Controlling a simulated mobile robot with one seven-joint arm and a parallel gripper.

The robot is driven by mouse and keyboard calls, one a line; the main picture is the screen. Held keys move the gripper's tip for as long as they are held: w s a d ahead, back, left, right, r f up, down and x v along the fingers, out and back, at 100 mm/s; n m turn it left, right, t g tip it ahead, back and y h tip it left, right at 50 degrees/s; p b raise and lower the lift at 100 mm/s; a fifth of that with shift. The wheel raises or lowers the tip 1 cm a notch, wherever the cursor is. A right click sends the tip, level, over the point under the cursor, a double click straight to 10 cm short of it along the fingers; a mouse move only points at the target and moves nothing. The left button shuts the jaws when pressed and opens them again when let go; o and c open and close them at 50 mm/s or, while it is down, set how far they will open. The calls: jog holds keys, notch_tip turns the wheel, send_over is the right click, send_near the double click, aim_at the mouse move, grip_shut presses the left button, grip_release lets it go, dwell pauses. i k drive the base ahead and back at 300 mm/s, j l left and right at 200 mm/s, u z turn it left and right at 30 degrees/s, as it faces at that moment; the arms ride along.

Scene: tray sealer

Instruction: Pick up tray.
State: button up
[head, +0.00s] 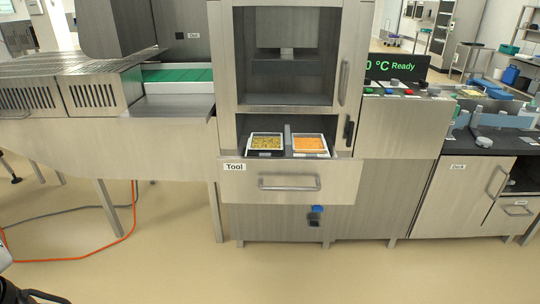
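Two white-rimmed trays sit side by side in the pulled-out drawer labelled "Tool" of the steel tray sealer. The left tray (250,151) holds a yellow-green filling. The right tray (325,155) holds an orange filling. A blue-grey bar (288,139) stands between them. Both trays look level and uncovered from above. My gripper is not recognisable in this view, and nothing is seen touching the trays.
The drawer front (290,190) has a horizontal handle (290,183). Above the trays is the sealer's open chamber (287,85). A display (397,66) reads "0 °C Ready". A conveyor (177,75) stands left, a dark counter (484,146) right.

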aim_at(261, 144)
jog(key=i+u, duration=0.5)
jog(key=i+l+u, duration=0.3)
jog(key=i+u, duration=0.15)
jog(key=i, duration=0.15)
